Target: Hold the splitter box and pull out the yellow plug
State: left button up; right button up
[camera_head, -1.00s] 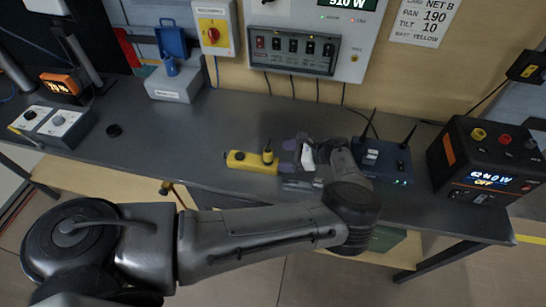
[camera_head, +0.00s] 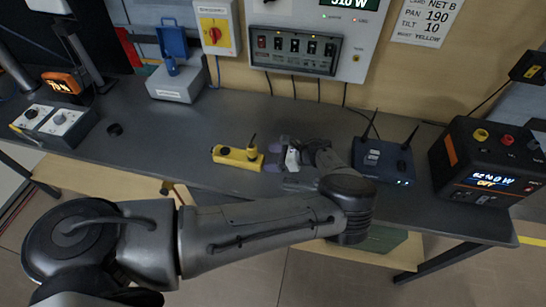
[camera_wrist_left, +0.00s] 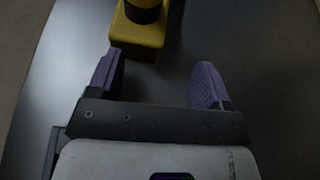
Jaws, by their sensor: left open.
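The yellow splitter box (camera_head: 230,156) lies on the dark bench, left of my left gripper (camera_head: 273,155). A plug (camera_head: 251,150) stands upright in its right end; it looks dark with some yellow, and a dark lead rises from it. In the left wrist view, the near end of the box (camera_wrist_left: 133,42) and the dark round plug base (camera_wrist_left: 143,12) show at the top. My left gripper (camera_wrist_left: 158,75) is open, with purple fingers apart and nothing between them; the box end is just beyond the fingertips. My right gripper is not in view.
A router (camera_head: 383,160) with two antennas stands right of the left gripper. A black power unit (camera_head: 485,165) is at the right. A grey box with a blue lid (camera_head: 174,82) and a two-knob box (camera_head: 53,125) are at the left.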

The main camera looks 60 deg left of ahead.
pick_arm(q)
grip_shut()
dwell(0.5)
jog(key=c, duration=1.3)
grip_release()
jog(key=o, duration=1.5)
